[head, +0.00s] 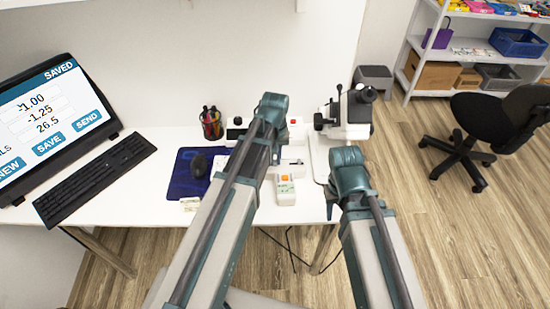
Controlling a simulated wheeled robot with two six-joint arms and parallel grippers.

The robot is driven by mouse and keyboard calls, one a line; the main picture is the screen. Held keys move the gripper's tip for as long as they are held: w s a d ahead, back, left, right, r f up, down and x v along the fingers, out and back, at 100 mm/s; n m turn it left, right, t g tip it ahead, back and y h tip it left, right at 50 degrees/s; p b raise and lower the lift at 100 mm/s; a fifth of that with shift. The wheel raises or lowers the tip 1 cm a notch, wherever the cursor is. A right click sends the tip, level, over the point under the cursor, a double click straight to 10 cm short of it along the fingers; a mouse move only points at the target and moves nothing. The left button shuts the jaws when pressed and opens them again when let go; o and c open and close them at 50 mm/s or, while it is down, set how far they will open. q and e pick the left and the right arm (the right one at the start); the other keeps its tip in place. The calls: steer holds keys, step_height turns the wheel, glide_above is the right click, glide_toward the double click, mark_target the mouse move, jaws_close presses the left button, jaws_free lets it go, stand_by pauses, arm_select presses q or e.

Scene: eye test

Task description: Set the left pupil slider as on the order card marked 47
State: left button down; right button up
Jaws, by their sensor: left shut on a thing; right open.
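A low white device (295,153) stands on the table behind my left arm. Much of it is hidden by the arm, and I cannot make out a pupil slider on it. My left arm reaches over the table beside it; its gripper is hidden behind the arm. My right arm ends its visible part at the table's right edge, and its gripper is hidden too. A small pale card or block (190,204) lies at the table's front edge, too small to read. I cannot make out a card marked 47.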

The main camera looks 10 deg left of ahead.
arm_select(q)
steer(key=shift+s+a, duration=0.2)
steer(key=shift+a, duration=0.4)
steer(key=shift+s+a, duration=0.2)
steer(key=shift+a, duration=0.4)
steer(key=c, duration=0.9)
jaws_free()
step_height(320, 180, up, 14)
steer(key=p, duration=1.3)
steer(key=shift+p, duration=0.4)
steer(key=shift+f, duration=0.1)
steer(key=shift+d, duration=0.15)
